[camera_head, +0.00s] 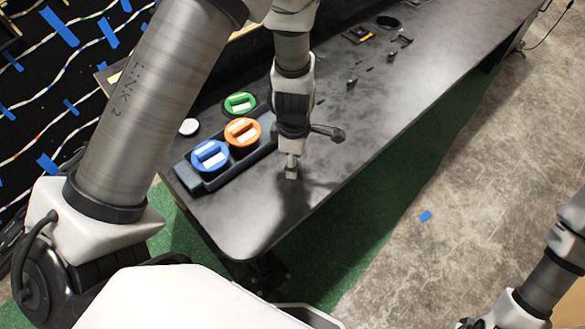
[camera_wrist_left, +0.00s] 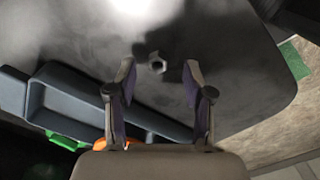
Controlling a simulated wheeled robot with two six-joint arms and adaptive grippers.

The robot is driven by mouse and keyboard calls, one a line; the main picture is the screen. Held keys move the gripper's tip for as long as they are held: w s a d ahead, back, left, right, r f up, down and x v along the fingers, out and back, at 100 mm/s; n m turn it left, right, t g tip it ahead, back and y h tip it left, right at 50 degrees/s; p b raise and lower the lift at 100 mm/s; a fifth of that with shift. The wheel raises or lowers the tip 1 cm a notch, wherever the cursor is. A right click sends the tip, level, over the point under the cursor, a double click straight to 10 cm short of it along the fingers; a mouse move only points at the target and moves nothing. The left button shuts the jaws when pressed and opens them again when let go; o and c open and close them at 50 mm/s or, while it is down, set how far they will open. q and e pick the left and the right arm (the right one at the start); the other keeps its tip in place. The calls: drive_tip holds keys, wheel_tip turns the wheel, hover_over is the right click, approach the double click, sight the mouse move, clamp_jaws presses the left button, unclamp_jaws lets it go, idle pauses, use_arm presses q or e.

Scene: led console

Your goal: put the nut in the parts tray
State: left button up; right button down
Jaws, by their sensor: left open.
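The nut (camera_wrist_left: 157,64) is a small metal hex ring lying on the dark table. In the left wrist view it shows between the tips of my left gripper (camera_wrist_left: 160,74); whether the tips are level with it or above it I cannot tell. My left gripper (camera_head: 291,168) is open and points down near the table's front end, to the right of a long blue-grey tray (camera_head: 184,176). In the head view the fingers cover the nut's place. The tray shows also in the left wrist view (camera_wrist_left: 75,75); I cannot tell if it is the parts tray. My right gripper is out of frame.
Blue (camera_head: 210,156) and orange (camera_head: 242,133) round pieces sit in the tray, with a green one (camera_head: 240,103) behind. A white disc (camera_head: 189,127) lies to the left. Small dark parts (camera_head: 352,83) and a round black dish (camera_head: 388,22) are farther back. The table's front corner is clear.

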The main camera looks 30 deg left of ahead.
use_arm(q)
drive_tip(key=shift+f, duration=0.85)
drive_tip(key=shift+w+f, duration=0.25)
drive_tip(key=shift+w, duration=0.05)
drive_tip(key=shift+s+r, duration=0.1)
drive_tip(key=shift+s, duration=0.05)
clamp_jaws()
